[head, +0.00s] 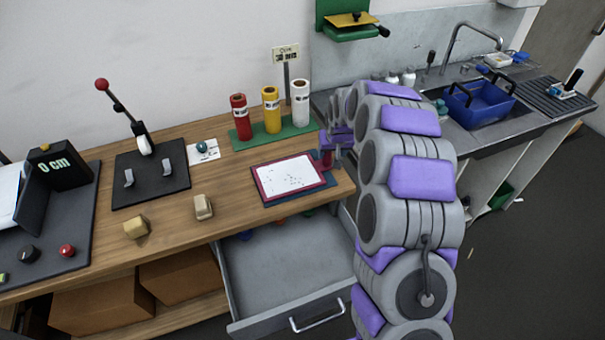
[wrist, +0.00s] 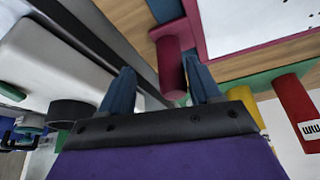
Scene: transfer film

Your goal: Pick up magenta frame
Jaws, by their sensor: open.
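The magenta frame (head: 262,188) lies on a dark blue mat at the right end of the wooden bench, with a white speckled sheet inside it. Its magenta handle (head: 327,158) stands at the right far corner, beside my gripper (head: 336,156). In the wrist view, the frame's border (wrist: 240,62) is at the upper right. The handle (wrist: 170,68) shows between my two blue fingertips, nearer the right one. My gripper (wrist: 160,68) is open and not closed on the handle. I cannot tell whether a finger touches it.
Red (head: 239,117), yellow (head: 271,110) and white (head: 300,103) rolls stand on a green mat behind the frame. An open drawer (head: 270,270) juts out below the bench front. A sink with a blue basin (head: 478,105) is to the right.

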